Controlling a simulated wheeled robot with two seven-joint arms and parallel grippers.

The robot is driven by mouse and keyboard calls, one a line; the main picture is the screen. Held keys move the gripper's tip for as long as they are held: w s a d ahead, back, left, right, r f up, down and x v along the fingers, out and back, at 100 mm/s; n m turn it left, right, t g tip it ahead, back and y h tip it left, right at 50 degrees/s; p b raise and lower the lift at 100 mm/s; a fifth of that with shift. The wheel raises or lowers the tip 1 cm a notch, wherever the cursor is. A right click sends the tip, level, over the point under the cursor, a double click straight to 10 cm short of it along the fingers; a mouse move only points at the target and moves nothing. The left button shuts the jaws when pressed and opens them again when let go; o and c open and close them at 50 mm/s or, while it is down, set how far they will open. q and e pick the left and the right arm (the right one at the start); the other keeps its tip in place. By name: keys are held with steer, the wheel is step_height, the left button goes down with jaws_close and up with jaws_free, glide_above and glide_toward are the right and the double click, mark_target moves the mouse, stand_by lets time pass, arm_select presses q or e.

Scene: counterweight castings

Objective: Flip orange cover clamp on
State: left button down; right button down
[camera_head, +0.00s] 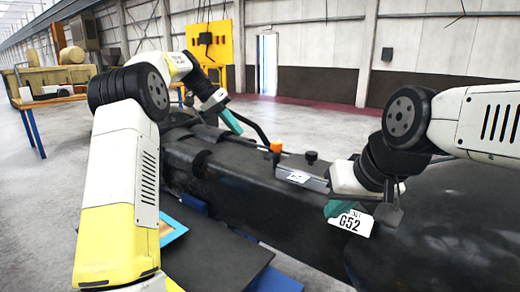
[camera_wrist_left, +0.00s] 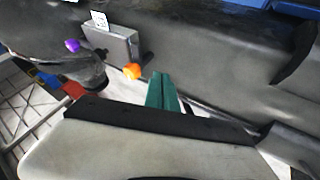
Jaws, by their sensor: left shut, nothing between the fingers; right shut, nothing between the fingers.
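The orange cover clamp (camera_head: 276,147) shows as a small orange cap beside a grey box (camera_head: 303,173) on the long dark casting (camera_head: 240,188). In the left wrist view the orange clamp (camera_wrist_left: 132,71) is just left of my left fingertips, with the grey box (camera_wrist_left: 110,43) behind it. My left gripper (camera_head: 230,121) has teal fingers that are shut and empty, left of the clamp and apart from it; they also show in the left wrist view (camera_wrist_left: 162,92). My right gripper (camera_head: 340,208) is shut, in front of the casting, right of the box. The clamp's lower part is hard to make out.
A white G52 label (camera_head: 352,224) is close by my right gripper. A black knob (camera_head: 311,157) stands by the box, and a purple knob (camera_wrist_left: 73,46) shows in the wrist view. A yellow panel (camera_head: 209,48) and wooden table (camera_head: 48,101) stand behind, with open floor between.

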arm_select(q)
steer(key=x, duration=0.7)
steer(key=shift+d+f, duration=0.15)
steer(key=shift+f, duration=0.05)
steer(key=s+d, duration=0.2)
steer(key=shift+d+f, duration=0.15)
steer(key=shift+d, duration=0.25)
steer(key=shift+s+d, duration=0.2)
steer(key=shift+d, duration=0.2)
